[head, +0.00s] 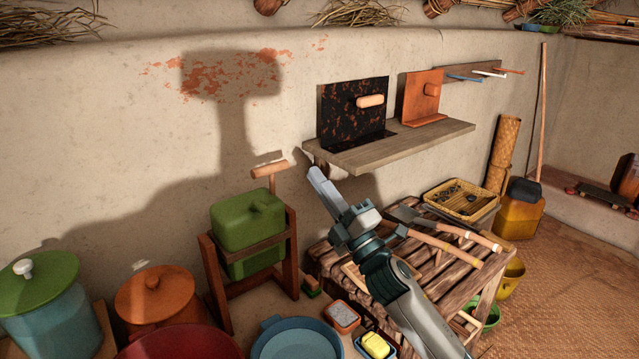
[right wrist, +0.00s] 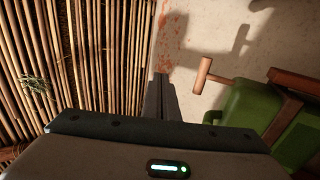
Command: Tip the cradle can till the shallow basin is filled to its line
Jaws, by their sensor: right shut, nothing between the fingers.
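The green can (head: 247,228) hangs upright in a wooden cradle (head: 213,275) by the wall. A T-shaped wooden handle (head: 270,168) rises behind it, and the handle (right wrist: 203,76) and can (right wrist: 247,112) also show in the right wrist view. A shallow blue basin (head: 276,343) stands on the floor in front of the cradle, cut off by the lower frame edge; no fill line or water level can be made out. My right gripper (head: 318,178) is shut and empty, right of the handle and apart from it; its fingers (right wrist: 161,92) show in the right wrist view. My left gripper is not in view.
A slatted table (head: 455,275) with tools and a woven tray (head: 466,198) stands at right. A wall shelf (head: 400,146) is above my right gripper. A red tub (head: 180,345) and lidded pots (head: 155,295) stand left. A sponge tray (head: 342,317) sits beside the basin.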

